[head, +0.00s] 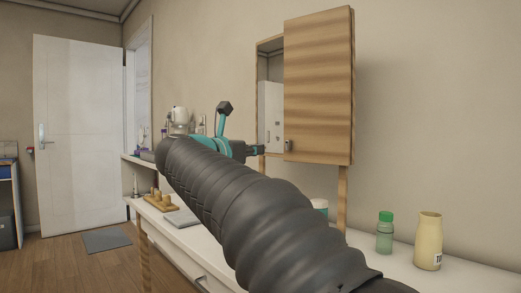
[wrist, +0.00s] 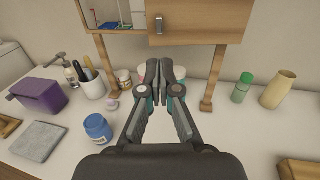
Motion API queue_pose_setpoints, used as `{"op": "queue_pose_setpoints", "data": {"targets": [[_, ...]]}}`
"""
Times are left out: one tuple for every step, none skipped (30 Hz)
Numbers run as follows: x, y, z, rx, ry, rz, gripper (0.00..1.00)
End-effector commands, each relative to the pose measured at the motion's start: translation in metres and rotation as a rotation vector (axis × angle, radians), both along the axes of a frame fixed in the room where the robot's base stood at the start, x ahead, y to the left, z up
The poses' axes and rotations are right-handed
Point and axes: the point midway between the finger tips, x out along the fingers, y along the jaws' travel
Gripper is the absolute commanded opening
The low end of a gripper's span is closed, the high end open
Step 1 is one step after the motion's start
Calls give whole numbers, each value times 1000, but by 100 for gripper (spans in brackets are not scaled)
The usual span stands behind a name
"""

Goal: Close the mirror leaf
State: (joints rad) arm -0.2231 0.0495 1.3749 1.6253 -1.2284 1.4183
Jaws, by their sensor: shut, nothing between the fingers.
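The wooden mirror leaf (head: 318,85) hangs on the wall cabinet and stands out in front of its right part in the head view. A strip of the cabinet (head: 270,90) shows uncovered at its left, with a pale door-like image in it. The leaf's small metal handle (head: 288,145) is at its lower left corner. The leaf (wrist: 205,22) and handle (wrist: 159,24) also show at the top of the wrist view. My gripper (head: 258,149) is shut and empty, close to the handle in the head view. In the wrist view its fingertips (wrist: 166,72) appear below the handle; contact cannot be told.
The white counter (wrist: 215,150) below holds a green-capped bottle (head: 385,232), a cream bottle (head: 428,240), a blue jar (wrist: 98,130), a purple box (wrist: 40,95) and a brush cup (wrist: 92,85). Wooden posts (wrist: 210,90) stand under the cabinet. Wall right of the leaf is clear.

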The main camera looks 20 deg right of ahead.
Motion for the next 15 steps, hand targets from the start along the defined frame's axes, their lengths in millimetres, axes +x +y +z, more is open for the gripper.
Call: {"op": "queue_pose_setpoints", "data": {"targets": [[4,-9,0,-1,2,-4,0],[7,-13,0,-1,2,-4,0],[12,-19,1,-2,3,-4,0],[15,-24,1,-2,2,-4,0],[17,-29,1,-2,1,-4,0],[22,-35,1,-2,2,-4,0],[25,-40,1,-3,3,-4,0],[28,-45,1,-2,3,-4,0],[32,-51,1,-2,2,-3,0],[35,-56,1,-2,2,-3,0],[38,-61,1,-2,2,-3,0],[42,-66,1,-2,3,-3,0],[45,-71,1,-2,3,-3,0],[47,-75,1,-3,3,-2,0],[51,-80,1,-2,2,-2,0]]}}
